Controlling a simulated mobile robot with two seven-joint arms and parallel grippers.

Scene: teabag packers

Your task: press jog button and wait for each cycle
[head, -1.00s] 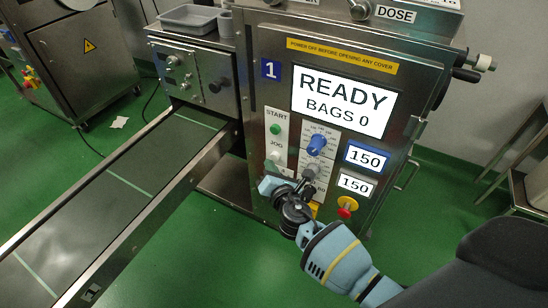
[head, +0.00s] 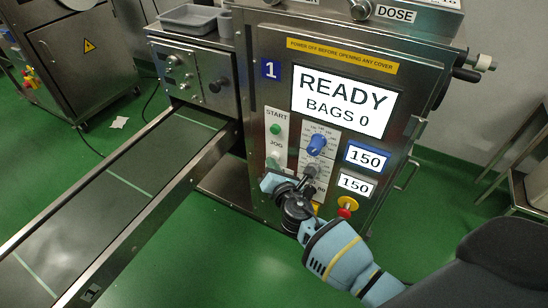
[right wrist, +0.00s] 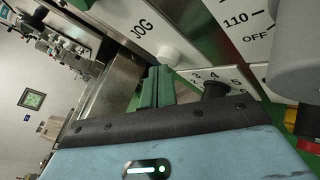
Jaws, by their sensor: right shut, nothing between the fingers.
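The packer's control panel (head: 279,118) carries a green START button and the JOG label. The white JOG button (right wrist: 168,57) shows in the right wrist view beside its label. My right gripper (right wrist: 158,72) is shut and empty, its green fingertips at the near side of the button. I cannot tell whether they touch it. The screen (head: 343,102) reads READY, BAGS 0. My left gripper is not in view.
A dark selector knob (right wrist: 215,90) is close to the right of my fingers. A blue dial (head: 317,143) and a red stop button (head: 347,204) are on the same front. A conveyor (head: 120,190) runs out to the lower left.

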